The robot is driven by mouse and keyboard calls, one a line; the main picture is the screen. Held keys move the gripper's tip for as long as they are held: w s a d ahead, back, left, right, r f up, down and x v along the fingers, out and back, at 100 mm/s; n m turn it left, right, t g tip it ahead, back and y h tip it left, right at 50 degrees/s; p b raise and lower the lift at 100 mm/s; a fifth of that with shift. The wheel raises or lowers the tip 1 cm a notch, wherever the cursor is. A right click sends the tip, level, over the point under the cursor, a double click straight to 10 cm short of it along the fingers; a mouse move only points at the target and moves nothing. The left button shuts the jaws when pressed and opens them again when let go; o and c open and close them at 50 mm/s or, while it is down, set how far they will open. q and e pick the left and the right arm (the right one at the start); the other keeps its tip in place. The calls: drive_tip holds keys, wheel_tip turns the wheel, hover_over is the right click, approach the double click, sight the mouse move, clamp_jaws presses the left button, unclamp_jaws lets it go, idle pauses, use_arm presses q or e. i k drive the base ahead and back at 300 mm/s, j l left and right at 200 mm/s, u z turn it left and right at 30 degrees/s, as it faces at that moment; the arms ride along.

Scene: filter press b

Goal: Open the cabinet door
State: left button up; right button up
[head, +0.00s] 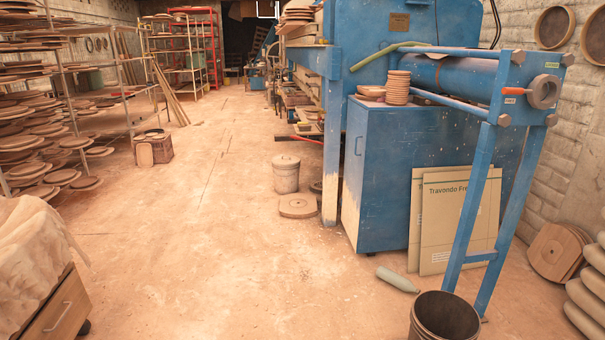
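A blue cabinet (385,190) stands on the floor right of the middle of the head view, under the blue press. Its narrow left face looks like the door (355,180), pale and worn along the bottom, with a small handle (358,146) near the top. The door appears shut, and the cabinet's inside is hidden. Neither of my grippers is in view.
Open floor (220,230) lies left of the cabinet. A lidded bucket (286,175) and round discs (298,205) stand near its door side. Boards (455,220) lean on its right face; a bottle (397,279) and dark bin (443,316) are in front. A drawer unit (55,310) is lower left.

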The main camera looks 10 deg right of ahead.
sight(355, 124)
drive_tip(key=i+l+z, duration=0.1)
drive_tip(key=i, duration=0.85)
drive_tip(key=i+l, duration=0.2)
drive_tip(key=i, duration=0.8)
drive_tip(key=l+z, duration=0.05)
